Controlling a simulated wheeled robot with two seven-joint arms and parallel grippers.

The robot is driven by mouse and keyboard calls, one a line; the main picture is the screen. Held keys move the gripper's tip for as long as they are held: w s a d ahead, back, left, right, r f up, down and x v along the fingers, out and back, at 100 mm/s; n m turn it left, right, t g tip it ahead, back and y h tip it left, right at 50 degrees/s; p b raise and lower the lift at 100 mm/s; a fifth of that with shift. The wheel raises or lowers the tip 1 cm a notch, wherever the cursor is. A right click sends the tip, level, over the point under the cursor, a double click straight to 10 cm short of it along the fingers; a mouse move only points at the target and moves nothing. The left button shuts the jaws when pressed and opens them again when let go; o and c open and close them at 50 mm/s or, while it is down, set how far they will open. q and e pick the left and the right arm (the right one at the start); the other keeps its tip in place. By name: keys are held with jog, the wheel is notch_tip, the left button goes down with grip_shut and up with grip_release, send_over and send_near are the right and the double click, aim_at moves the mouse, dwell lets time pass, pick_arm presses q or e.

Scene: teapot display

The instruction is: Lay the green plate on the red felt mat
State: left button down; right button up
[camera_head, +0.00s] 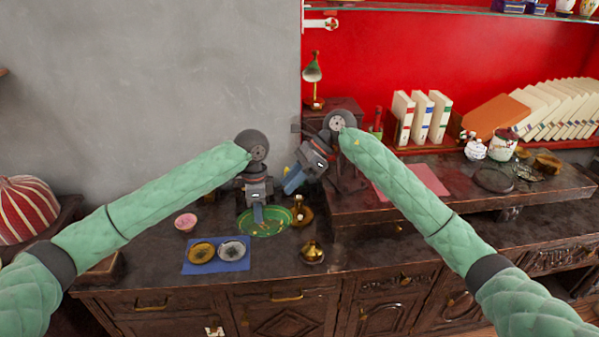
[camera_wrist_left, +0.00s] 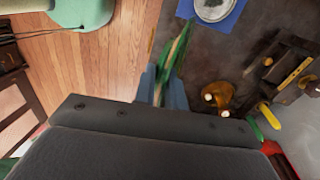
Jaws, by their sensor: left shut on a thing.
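The green plate (camera_head: 270,229) is in the head view on the left part of the counter, in the fingers of my left gripper (camera_head: 258,215). In the left wrist view the plate (camera_wrist_left: 178,52) shows nearly edge-on between the fingertips of my left gripper (camera_wrist_left: 164,90), which is shut on it. I cannot tell if the plate touches the counter. The red felt mat (camera_head: 428,179) lies on the raised counter to the right, partly hidden behind my right arm. My right gripper (camera_head: 292,186) hangs above and right of the plate; its finger opening is unclear.
A raised step edges the right counter, with a dark round dish (camera_head: 493,180) beyond the red mat.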

jog(key=x, duration=0.7)
jog(key=shift+s+a+f, duration=0.15)
jog(key=shift+a+f, duration=0.1)
grip_shut()
pick_arm(q)
jog(key=c, duration=1.4)
grip_release()
